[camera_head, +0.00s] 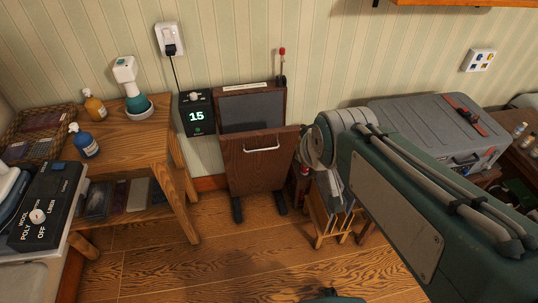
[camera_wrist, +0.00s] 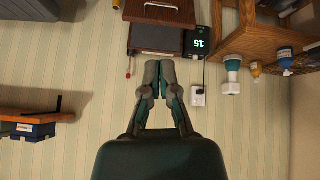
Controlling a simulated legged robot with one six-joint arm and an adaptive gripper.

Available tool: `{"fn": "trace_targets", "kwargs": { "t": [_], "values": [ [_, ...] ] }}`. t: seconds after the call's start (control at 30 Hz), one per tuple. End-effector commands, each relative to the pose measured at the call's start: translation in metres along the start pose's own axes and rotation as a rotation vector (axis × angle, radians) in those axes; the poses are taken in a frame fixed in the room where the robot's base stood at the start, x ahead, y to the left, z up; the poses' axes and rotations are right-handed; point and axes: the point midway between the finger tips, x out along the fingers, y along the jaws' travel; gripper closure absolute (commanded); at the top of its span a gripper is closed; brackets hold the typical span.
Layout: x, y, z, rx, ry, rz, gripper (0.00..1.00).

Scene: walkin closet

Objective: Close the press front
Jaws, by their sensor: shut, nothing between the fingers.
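The press (camera_head: 251,109) is an upright wooden cabinet against the striped wall, with a dark pad inside. Its wooden front (camera_head: 258,172) leans out toward me at the top, leaving a gap that shows the pad. A pale bar handle (camera_head: 262,148) is near the front's upper edge. In the wrist view the press appears upside down at the top, with its front (camera_wrist: 160,14) partly cut off. My gripper (camera_wrist: 159,74) is shut and empty, apart from the press and seen over the wall near its top edge. The head view does not show my fingers.
A black box showing 15 (camera_head: 197,115) is on the wall left of the press. A red-tipped rod (camera_head: 282,65) rises at its right. A wooden table (camera_head: 130,140) with bottles stands left, a grey case (camera_head: 435,130) right. The floor (camera_head: 225,250) ahead is clear.

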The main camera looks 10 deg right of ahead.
Motion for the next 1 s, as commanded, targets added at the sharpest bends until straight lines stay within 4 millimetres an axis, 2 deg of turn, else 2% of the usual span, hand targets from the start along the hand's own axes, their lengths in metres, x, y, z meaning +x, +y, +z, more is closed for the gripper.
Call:
{"fn": "trace_targets", "kwargs": {
  "t": [0.03,0.2,0.5,0.77,1.0],
  "values": [
    [0.017,0.003,-0.013,-0.038,0.018,0.003,1.00],
    [0.069,0.009,-0.056,-0.181,0.117,0.031,1.00],
    [0.170,0.017,-0.108,-0.429,0.280,0.114,1.00],
    [0.259,0.018,-0.123,-0.637,0.408,0.221,1.00],
    [0.337,0.015,-0.109,-0.822,0.511,0.347,1.00]
  ]
}}
